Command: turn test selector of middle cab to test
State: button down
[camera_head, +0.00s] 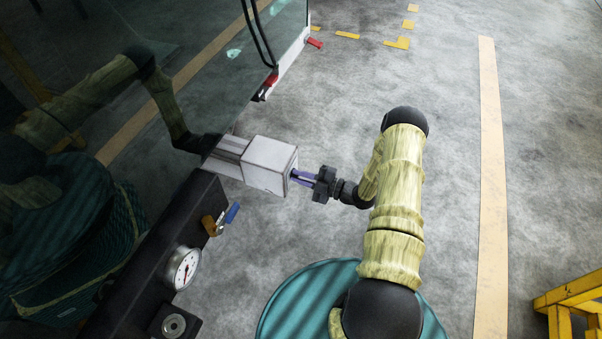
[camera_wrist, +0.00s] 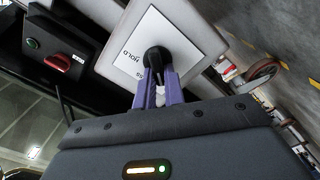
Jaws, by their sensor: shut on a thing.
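The test selector is a black knob (camera_wrist: 157,58) on a white label plate (camera_wrist: 138,38) in the wrist view. The plate's lettering looks turned over, is partly covered by the knob and gripper, and is hard to read. In the head view the plate's grey-white box (camera_head: 268,165) sticks out from the dark glossy cab side, and the knob is hidden or too small to make out. My gripper (camera_head: 295,176) reaches the box's right face. Its purple fingers (camera_wrist: 158,88) are closed around the knob's near end. Which position the knob marks cannot be told.
A blue-handled valve (camera_head: 231,213) and a round gauge (camera_head: 183,268) sit on the dark beam below the box. Red fittings (camera_head: 314,43) show above. The wrist view shows a red switch (camera_wrist: 60,62) beside the box. A yellow frame (camera_head: 570,303) stands lower right; grey floor is open between.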

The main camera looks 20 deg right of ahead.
jog(key=shift+s+f+n, duration=0.1)
jog(key=shift+f+n, duration=0.05)
jog(key=shift+n, duration=0.55)
jog(key=c, duration=1.5)
grip_release()
jog(key=shift+p, duration=0.3)
jog(key=shift+s+d, duration=0.25)
jog(key=shift+d, duration=0.15)
jog(key=p+v, duration=0.5)
jog(key=v, duration=1.1)
jog(key=shift+s+d, duration=0.15)
jog(key=shift+d, duration=0.1)
